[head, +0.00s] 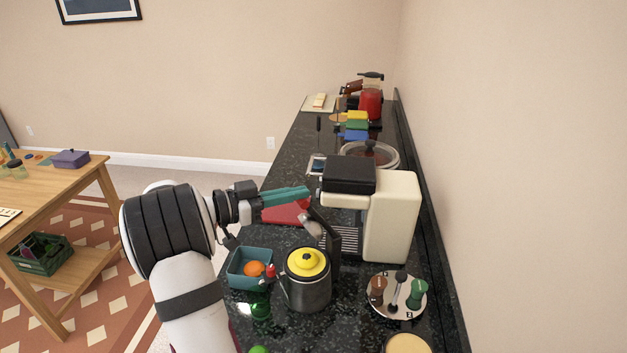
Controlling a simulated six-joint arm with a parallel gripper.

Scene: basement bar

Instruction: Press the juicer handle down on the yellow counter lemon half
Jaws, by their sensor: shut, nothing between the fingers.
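My gripper (332,255) reaches over the dark counter (262,313) from the left. Its fingers look shut and empty, pointing down between a cream machine with a black top (392,215) and a dark grey pot (308,292). The pot has a yellow round lid with a knob (307,261). The fingertips are close to the pot's right side; I cannot tell whether they touch it. I cannot surely make out the juicer, its handle or a lemon half. A pale yellow round thing (408,344) is cut off at the bottom edge.
A teal tray (238,282) with an orange fruit stands left of the pot. A round tray (382,306) with small brown and green items is at right. A red appliance (370,104) stands at the far end. A wall borders the right side; a wooden table (70,187) stands left.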

